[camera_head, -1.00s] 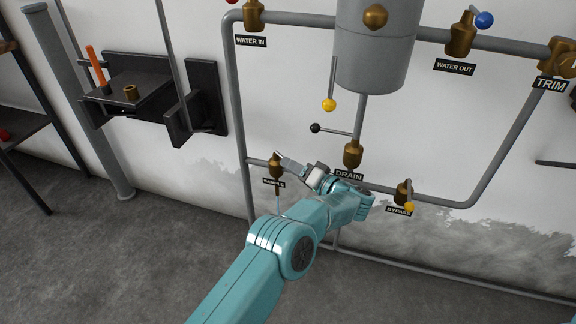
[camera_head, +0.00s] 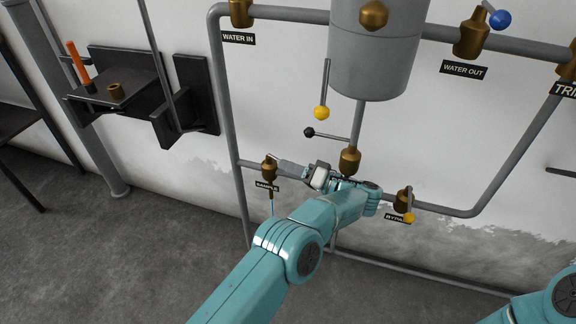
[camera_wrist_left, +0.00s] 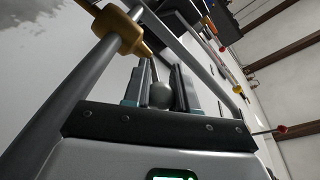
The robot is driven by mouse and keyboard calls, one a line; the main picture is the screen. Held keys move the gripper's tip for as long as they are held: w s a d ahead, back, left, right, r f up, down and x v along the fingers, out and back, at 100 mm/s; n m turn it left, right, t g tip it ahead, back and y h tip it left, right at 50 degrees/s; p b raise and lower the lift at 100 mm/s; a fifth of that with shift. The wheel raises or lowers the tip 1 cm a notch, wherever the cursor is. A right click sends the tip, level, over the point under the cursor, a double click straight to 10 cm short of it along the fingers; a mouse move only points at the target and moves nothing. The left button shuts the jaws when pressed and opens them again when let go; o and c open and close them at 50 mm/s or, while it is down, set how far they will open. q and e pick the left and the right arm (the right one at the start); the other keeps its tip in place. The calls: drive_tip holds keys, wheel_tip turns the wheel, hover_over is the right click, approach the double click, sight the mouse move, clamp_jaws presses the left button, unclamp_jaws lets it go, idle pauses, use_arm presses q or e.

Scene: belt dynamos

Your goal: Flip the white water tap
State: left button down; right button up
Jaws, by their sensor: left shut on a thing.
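The left wrist view shows the brass body (camera_wrist_left: 118,32) at upper left, with a thin lever running to the pale grey-white ball (camera_wrist_left: 160,95). The ball sits between the two fingers. My left gripper (camera_head: 280,163) reaches the valve from the right and is shut on the ball; it also shows in the wrist view (camera_wrist_left: 160,78). My right gripper is out of view.
Close by are the DRAIN valve (camera_head: 349,160) with a black-knobbed lever (camera_head: 310,132), and the BYPASS valve (camera_head: 403,200) with a yellow knob. A grey tank (camera_head: 375,60) hangs above. A black wall shelf (camera_head: 120,85) stands left. The floor is clear.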

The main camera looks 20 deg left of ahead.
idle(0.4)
use_arm(q)
drive_tip(key=c, duration=0.9)
unclamp_jaws()
drive_tip(key=shift+a, duration=0.1)
